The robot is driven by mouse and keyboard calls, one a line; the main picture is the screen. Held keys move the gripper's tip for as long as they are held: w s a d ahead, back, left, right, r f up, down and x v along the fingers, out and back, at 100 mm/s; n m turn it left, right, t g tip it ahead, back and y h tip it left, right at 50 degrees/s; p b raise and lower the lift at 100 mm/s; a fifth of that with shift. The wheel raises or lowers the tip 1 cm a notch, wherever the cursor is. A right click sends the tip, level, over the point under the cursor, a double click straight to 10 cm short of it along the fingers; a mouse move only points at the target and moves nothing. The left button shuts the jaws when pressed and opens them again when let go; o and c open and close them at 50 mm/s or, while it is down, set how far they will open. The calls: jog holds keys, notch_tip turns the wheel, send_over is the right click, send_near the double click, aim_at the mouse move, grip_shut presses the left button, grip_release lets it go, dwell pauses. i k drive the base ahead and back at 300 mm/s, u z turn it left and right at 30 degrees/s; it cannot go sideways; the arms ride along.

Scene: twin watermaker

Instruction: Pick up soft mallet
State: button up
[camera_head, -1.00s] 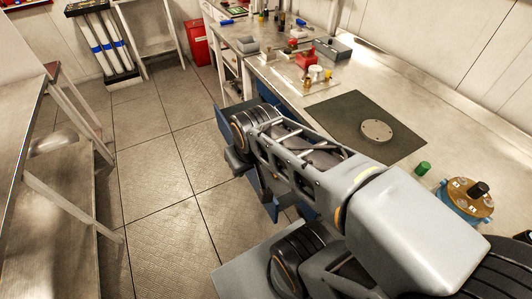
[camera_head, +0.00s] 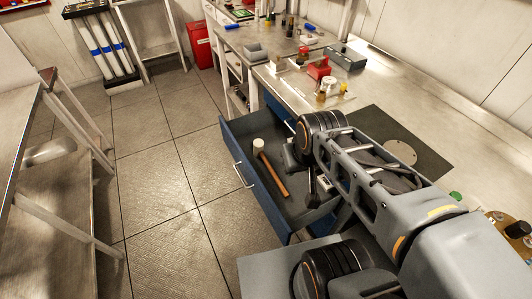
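The soft mallet lies in an open blue drawer (camera_head: 262,190) under the bench. Its pale head (camera_head: 259,145) is toward the far end, and its brown wooden handle (camera_head: 272,176) runs toward the near right. My gripper (camera_head: 312,197) hangs over the right part of the drawer, to the right of the mallet and apart from it in the picture. The gripper is small and dark here, so I cannot tell whether its fingers are open or shut. My arm hides the drawer's right side.
The metal bench (camera_head: 285,88) runs along the right, with a dark mat (camera_head: 425,155), a red item (camera_head: 318,68) and a grey box (camera_head: 345,57) on it. The drawer front (camera_head: 262,195) juts into the aisle. The tiled floor (camera_head: 160,190) to the left is clear.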

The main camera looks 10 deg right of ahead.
aim_at(258, 144)
jog(key=i, duration=0.15)
jog(key=u, duration=0.05)
jog(key=k, duration=0.5)
jog(key=u, duration=0.85)
jog(key=i, duration=1.45)
jog(key=z, duration=0.25)
